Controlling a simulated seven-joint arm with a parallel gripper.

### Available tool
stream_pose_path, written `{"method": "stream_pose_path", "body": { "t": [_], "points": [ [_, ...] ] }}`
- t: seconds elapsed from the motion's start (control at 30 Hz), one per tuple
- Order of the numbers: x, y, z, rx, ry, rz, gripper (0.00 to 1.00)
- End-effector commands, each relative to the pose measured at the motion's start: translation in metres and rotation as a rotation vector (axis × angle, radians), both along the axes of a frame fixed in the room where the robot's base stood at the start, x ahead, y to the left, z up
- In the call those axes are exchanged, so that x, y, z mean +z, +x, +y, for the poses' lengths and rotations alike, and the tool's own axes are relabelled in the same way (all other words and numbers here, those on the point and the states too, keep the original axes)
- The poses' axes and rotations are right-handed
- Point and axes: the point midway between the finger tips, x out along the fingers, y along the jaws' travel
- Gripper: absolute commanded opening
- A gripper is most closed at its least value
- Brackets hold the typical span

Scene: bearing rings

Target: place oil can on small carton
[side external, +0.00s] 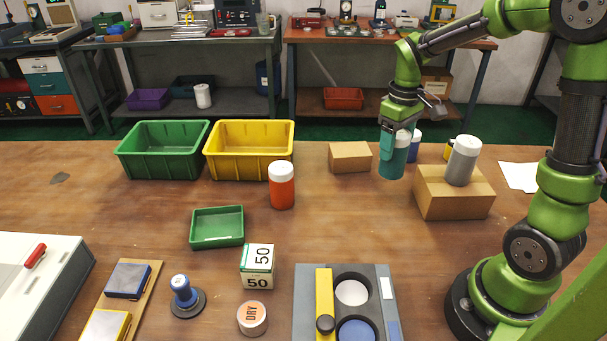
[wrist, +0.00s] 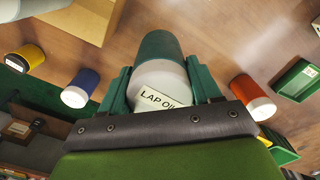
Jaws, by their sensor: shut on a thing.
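The oil can (side external: 392,160) is teal with a white top. In the wrist view, the oil can (wrist: 158,50) shows a label reading "LAP OIL". My gripper (side external: 396,130) is shut on its upper part from above, and in the wrist view my gripper's fingers (wrist: 165,88) lie on both sides of it. The can looks upright; I cannot tell how far its base is from the table. The small carton (side external: 350,157) is a plain brown box just left of the can in the side view, with nothing on top. I cannot make it out in the wrist view.
A larger carton (side external: 453,200) bearing a grey can (side external: 463,160) stands to the right. A blue can (side external: 415,140) and a yellow can (side external: 449,150) are close by. A red-orange can (side external: 281,186) and a yellow bin (side external: 249,152) stand left. The table's middle is clear.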

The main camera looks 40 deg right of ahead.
Motion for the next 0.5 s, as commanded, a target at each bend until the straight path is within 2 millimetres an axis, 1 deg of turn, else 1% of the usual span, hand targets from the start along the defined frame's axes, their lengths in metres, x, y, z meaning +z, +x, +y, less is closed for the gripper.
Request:
{"method": "stream_pose_path", "body": {
  "t": [0.03,0.13,0.2,0.27,0.5],
  "points": [
    [0.005,0.008,-0.003,0.011,0.0,-0.007,0.21],
    [0.014,0.017,-0.005,0.035,0.0,-0.018,0.21],
    [0.014,0.022,-0.006,0.049,0.006,-0.011,0.21],
    [0.012,0.032,-0.01,0.053,0.007,-0.008,0.21],
    [0.005,0.089,-0.03,0.054,0.006,-0.008,0.21]
  ]
}}
